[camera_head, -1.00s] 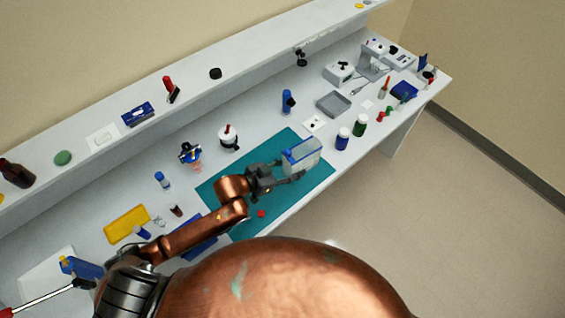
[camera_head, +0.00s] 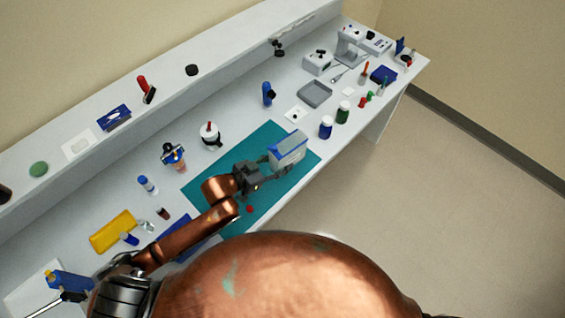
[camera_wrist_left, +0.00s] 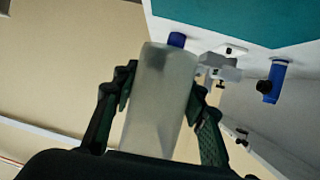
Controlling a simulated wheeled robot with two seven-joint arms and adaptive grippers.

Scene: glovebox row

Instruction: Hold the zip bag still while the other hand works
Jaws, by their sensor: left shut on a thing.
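The zip bag (camera_head: 288,152), pale and translucent with a blue strip along its top, is over the right part of the teal mat (camera_head: 240,205). My left gripper (camera_head: 268,170) is shut on it from the left. In the left wrist view the bag (camera_wrist_left: 160,100) is between the two dark fingers (camera_wrist_left: 158,105). I cannot tell whether the bag's bottom touches the mat. My right gripper is in neither view.
A blue-capped bottle (camera_head: 326,127) and a green bottle (camera_head: 343,112) stand right of the mat. A grey tray (camera_head: 315,95) is behind them. A small red thing (camera_head: 250,209) lies near the mat's front edge. A yellow block (camera_head: 112,231) is at left.

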